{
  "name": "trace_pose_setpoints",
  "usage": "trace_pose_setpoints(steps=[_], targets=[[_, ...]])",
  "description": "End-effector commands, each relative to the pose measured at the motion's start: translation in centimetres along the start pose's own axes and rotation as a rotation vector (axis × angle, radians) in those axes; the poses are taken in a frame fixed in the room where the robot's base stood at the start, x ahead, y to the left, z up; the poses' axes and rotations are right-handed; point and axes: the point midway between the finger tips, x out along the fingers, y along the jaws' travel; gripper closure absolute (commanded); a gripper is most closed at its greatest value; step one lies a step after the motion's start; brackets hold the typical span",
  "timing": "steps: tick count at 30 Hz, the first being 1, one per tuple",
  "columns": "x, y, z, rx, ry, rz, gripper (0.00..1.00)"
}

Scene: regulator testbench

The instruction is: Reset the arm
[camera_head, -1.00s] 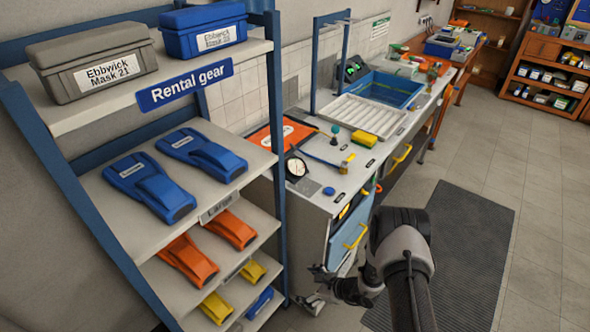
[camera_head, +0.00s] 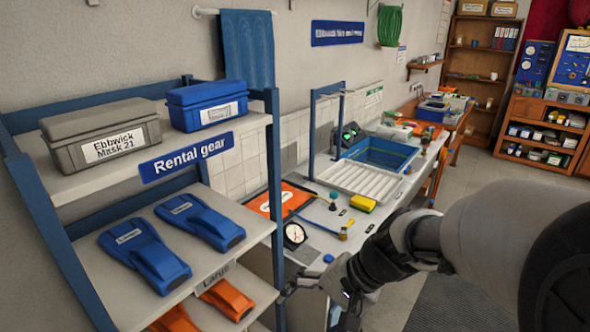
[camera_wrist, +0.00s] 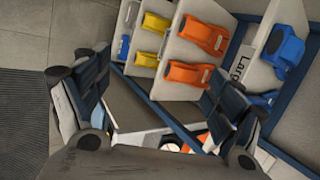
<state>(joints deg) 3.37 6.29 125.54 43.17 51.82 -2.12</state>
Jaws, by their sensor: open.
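My gripper (camera_head: 318,292) is at the bottom middle of the head view, just right of the shelf's post and in front of the bench. In the wrist view my gripper (camera_wrist: 160,105) has its two fingers spread wide, one left and one right, with nothing between them. Beyond the fingers lie the rental shelf's lower levels, tilted in the picture. My arm (camera_head: 440,235) reaches in from the right edge of the head view, its thick grey links close to the camera and hiding part of the bench front and floor.
The rental gear shelf (camera_head: 160,190) stands at left with blue fins (camera_head: 145,255), orange fins (camera_head: 228,298) and mask boxes (camera_head: 100,133). The workbench (camera_head: 375,222) carries a gauge (camera_head: 295,234), a yellow sponge (camera_head: 363,203), a white ribbed tray (camera_head: 362,180) and a blue basin (camera_head: 385,155).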

Motion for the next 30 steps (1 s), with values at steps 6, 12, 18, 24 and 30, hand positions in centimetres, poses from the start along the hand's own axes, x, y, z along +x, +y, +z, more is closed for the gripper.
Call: trace_pose_setpoints(steps=[6, 12, 18, 24, 30], targets=[[-6.4, 3.6, 5.6, -0.279, 0.142, 0.164, 0.14], [-10.6, 8.1, 8.8, -0.483, 0.29, 0.328, 0.14], [-13.0, 11.2, 10.0, -0.591, 0.395, 0.44, 0.14], [-13.6, 11.9, 10.2, -0.615, 0.421, 0.47, 0.14], [-13.6, 11.9, 10.2, -0.615, 0.421, 0.47, 0.14]])
